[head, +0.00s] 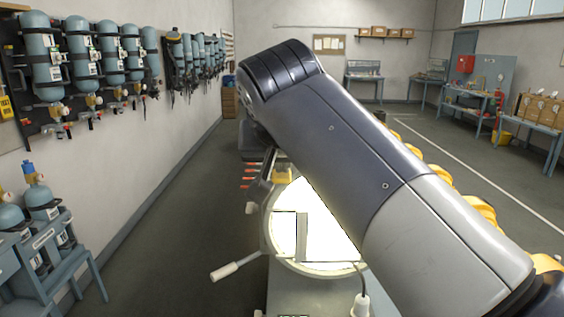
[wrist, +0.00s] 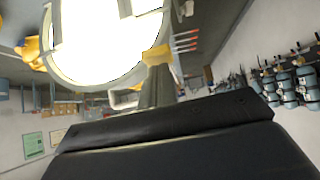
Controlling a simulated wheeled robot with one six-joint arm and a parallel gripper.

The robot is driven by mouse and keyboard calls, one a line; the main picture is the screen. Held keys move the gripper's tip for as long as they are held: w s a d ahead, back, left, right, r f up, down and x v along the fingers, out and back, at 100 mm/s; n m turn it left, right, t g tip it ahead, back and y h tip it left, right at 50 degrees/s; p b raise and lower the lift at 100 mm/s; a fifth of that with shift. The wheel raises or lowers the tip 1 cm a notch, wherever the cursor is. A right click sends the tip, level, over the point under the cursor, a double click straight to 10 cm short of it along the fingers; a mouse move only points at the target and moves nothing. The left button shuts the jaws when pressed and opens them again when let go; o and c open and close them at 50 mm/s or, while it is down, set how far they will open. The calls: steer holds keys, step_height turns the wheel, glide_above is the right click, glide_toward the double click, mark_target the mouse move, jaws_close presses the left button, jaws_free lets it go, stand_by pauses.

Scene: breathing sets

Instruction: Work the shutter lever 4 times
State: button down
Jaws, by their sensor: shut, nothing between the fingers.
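A big round lamp (head: 283,218) glows bright white in a grey housing ring at the middle of the head view. Two narrow grey slats stand in its face, and my arm covers its right part. A lever with a pale handle (head: 237,268) sticks out at the lamp's lower left, its grip pointing left and slightly down. My gripper (wrist: 156,56) shows in the wrist view as tapered grey fingers with yellow tips, shut and empty, close to the lamp's ring (wrist: 100,85). I cannot tell whether it touches the ring. The lever is not clear in the wrist view.
Blue cylinders (head: 42,62) hang along the left wall, with more on a blue stand (head: 50,235) at lower left. Orange-tipped rods (head: 249,178) stick out left of the lamp. A cable plug (head: 361,304) is below it. Floor to the left is clear.

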mark_target(282, 181)
steer(key=shift+f, duration=0.1)
steer(key=b, duration=0.1)
steer(key=f+b, duration=0.1)
steer(key=b, duration=0.1)
steer(key=shift+s+f+t, duration=0.2)
steer(key=shift+f+t, duration=0.05)
steer(key=shift+t, duration=0.15)
steer(key=shift+s+f+t+b, duration=0.3)
steer(key=shift+t+b, duration=0.45)
steer(key=shift+b, duration=1.25)
steer(key=shift+s+f+t+b, duration=0.25)
steer(key=shift+t+b, duration=0.5)
steer(key=shift+b, duration=1.25)
steer(key=shift+f, duration=0.1)
